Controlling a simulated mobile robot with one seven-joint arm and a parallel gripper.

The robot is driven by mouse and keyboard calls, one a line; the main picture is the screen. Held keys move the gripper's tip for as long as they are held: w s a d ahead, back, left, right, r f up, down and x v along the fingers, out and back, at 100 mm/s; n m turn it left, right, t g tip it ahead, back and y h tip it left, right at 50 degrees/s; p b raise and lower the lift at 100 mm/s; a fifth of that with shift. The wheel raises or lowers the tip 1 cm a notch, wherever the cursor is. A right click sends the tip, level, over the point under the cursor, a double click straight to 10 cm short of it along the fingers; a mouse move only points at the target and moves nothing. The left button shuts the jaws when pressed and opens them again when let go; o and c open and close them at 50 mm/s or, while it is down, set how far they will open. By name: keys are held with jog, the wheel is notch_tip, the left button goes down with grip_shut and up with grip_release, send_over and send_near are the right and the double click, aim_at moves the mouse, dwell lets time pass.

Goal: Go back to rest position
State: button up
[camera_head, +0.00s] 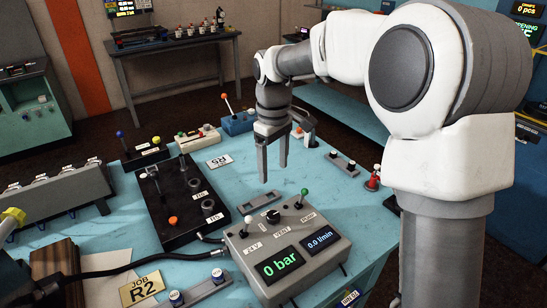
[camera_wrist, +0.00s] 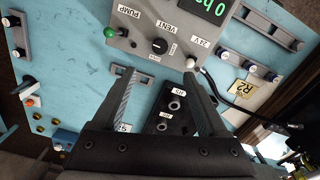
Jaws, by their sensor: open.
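My gripper (camera_head: 273,172) is open and empty. It points down above the blue table (camera_head: 330,200), behind the grey control box (camera_head: 290,252) in the head view. In the wrist view my gripper (camera_wrist: 156,76) shows its two fingers apart, with nothing between them but the background. The control box (camera_wrist: 150,25) lies beyond the fingertips there. The box's displays read 0 bar and 0.0 l/min. My arm reaches in from the right of the head view. The fingers look clear of the table and the box.
A black block (camera_head: 180,205) with levers and ports stands left of my gripper. A black hose (camera_head: 130,268) runs to the control box. Small lever units (camera_head: 237,122) stand behind. A rail with caps (camera_head: 200,290) and a JOB R2 plate (camera_head: 141,288) lie at the front.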

notch_tip(320, 180, up, 2)
jog(key=shift+r, duration=0.1)
dwell(0.4)
jog(key=s+d+r+m+t, duration=0.3)
jog(key=s+d+r+m, duration=0.35)
jog(key=s, duration=0.65)
jog(key=s+d+f+m+t, duration=0.2)
jog(key=s+d, duration=0.5)
jog(key=s, duration=0.4)
jog(key=shift+s+d+m+t, duration=0.3)
jog(key=shift+s+d+m, duration=0.1)
jog(key=shift+m, duration=0.35)
